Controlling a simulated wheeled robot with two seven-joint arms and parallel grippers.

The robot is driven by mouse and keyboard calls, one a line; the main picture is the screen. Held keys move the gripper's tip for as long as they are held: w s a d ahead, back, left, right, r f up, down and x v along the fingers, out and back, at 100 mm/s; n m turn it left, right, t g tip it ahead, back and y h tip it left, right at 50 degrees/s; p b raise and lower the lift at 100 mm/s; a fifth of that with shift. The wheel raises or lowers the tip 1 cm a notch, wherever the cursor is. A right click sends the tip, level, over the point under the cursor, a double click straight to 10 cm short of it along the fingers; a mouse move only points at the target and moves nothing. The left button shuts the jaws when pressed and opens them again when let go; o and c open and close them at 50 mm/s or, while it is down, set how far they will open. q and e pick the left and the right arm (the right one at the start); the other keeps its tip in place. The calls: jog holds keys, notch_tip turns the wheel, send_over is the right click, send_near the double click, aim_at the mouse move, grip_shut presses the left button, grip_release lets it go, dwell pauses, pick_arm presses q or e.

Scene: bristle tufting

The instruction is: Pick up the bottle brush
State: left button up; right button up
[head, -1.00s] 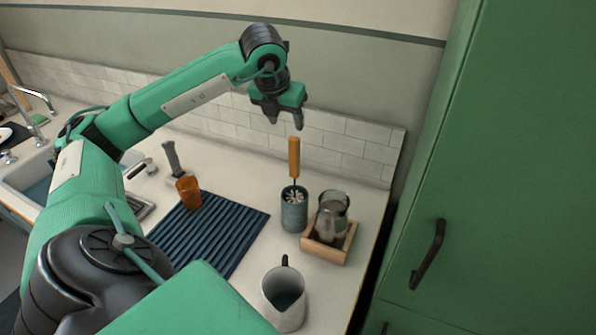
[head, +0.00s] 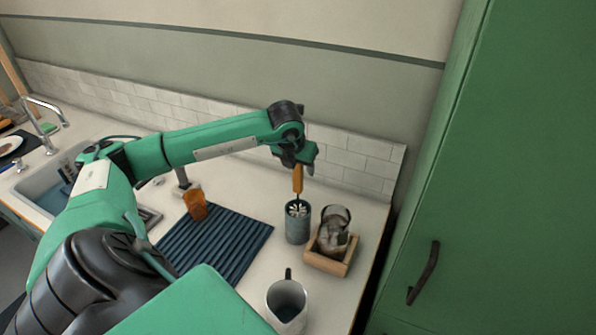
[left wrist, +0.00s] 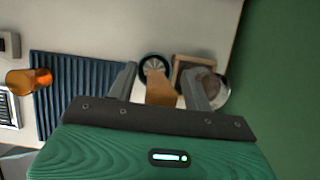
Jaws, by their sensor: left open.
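The bottle brush stands upright in a grey-blue cup (head: 297,226), its orange-brown handle (head: 297,181) up and its white bristles at the cup's mouth. My left gripper (head: 301,168) is over the top of the handle, pointing down. In the left wrist view, the gripper (left wrist: 162,84) is open, with the brush handle (left wrist: 160,91) showing between its two fingers. I cannot tell whether either finger touches the handle. The cup's round rim (left wrist: 154,63) shows just beyond it. My right gripper is not in view.
A wooden tray (head: 331,264) with a glass jar (head: 334,232) stands right of the cup. A white pitcher (head: 287,304) is in front. A tiled wall (head: 345,160) is close behind.

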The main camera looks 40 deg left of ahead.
pick_arm(q)
jog(key=c, duration=1)
jog(key=shift+r, duration=0.1)
